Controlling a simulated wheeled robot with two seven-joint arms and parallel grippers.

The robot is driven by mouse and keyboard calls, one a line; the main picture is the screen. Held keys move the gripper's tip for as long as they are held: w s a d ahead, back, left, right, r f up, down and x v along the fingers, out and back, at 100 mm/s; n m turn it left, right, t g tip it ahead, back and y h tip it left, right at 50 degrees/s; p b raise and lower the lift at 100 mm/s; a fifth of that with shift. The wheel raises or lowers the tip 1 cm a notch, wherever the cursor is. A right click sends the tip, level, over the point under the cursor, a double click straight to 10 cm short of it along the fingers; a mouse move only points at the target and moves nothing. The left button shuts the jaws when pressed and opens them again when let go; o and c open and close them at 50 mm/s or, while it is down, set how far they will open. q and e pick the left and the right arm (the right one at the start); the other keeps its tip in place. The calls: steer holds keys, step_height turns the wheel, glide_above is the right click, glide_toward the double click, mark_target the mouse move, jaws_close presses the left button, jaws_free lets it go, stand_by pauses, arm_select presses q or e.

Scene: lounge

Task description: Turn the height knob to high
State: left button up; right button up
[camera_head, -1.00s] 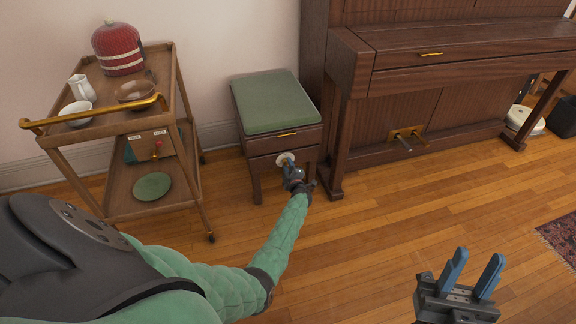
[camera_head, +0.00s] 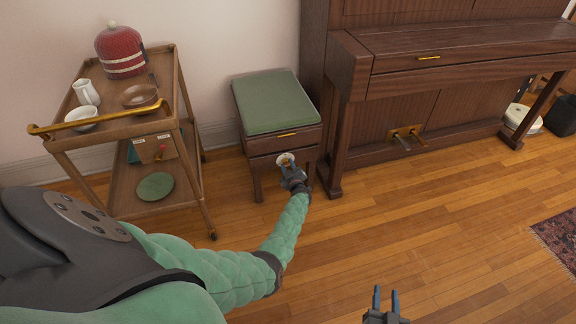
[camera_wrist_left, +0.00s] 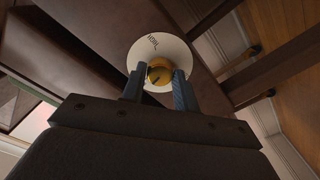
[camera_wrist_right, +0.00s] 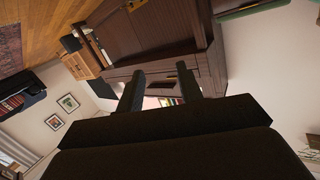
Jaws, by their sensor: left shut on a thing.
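The height knob (camera_wrist_left: 159,72) is a small brass knob on a round white dial (camera_wrist_left: 172,48) with dark lettering. The dial (camera_head: 285,159) is on the front of the piano bench (camera_head: 258,146), below its green cushion. In the left wrist view, my left gripper (camera_wrist_left: 158,84) has a finger on each side of the knob and is shut on it. In the head view, my left gripper (camera_head: 290,172) covers part of the dial. My right gripper (camera_head: 385,298) is open and empty at the bottom of the head view, away from the bench. Its fingers stand apart in the right wrist view (camera_wrist_right: 165,88).
A wooden trolley (camera_head: 108,128) with dishes, a jug and a red domed object (camera_head: 120,50) stands left of the bench. An upright piano (camera_head: 450,60) stands to its right. The wooden floor in front is clear, with a rug (camera_head: 560,240) at right.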

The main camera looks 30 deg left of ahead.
arm_select(q)
steer(key=m+p, duration=0.1)
steer(key=m, duration=0.1)
steer(key=shift+m, duration=0.3)
steer(key=m+p, duration=0.1)
steer(key=m, duration=0.1)
steer(key=shift+r+m, duration=0.1)
steer(key=shift+m, duration=0.8)
steer(key=m+p, duration=0.1)
steer(key=m, duration=0.6)
steer(key=shift+p, duration=0.3)
steer(key=m, duration=0.3)
steer(key=shift+m, duration=0.4)
steer(key=m, duration=0.4)
steer(key=shift+m, duration=2.1)
arm_select(e)
steer(key=s+f+g, duration=0.4)
steer(key=s+f, duration=0.2)
steer(key=f, duration=0.3)
steer(key=s+d+f+g+h, duration=0.1)
steer(key=s+f+g, duration=0.3)
steer(key=s+f, duration=0.3)
steer(key=shift+s+d+f, duration=0.2)
steer(key=shift+d+f, duration=0.1)
steer(key=shift+f, duration=0.85)
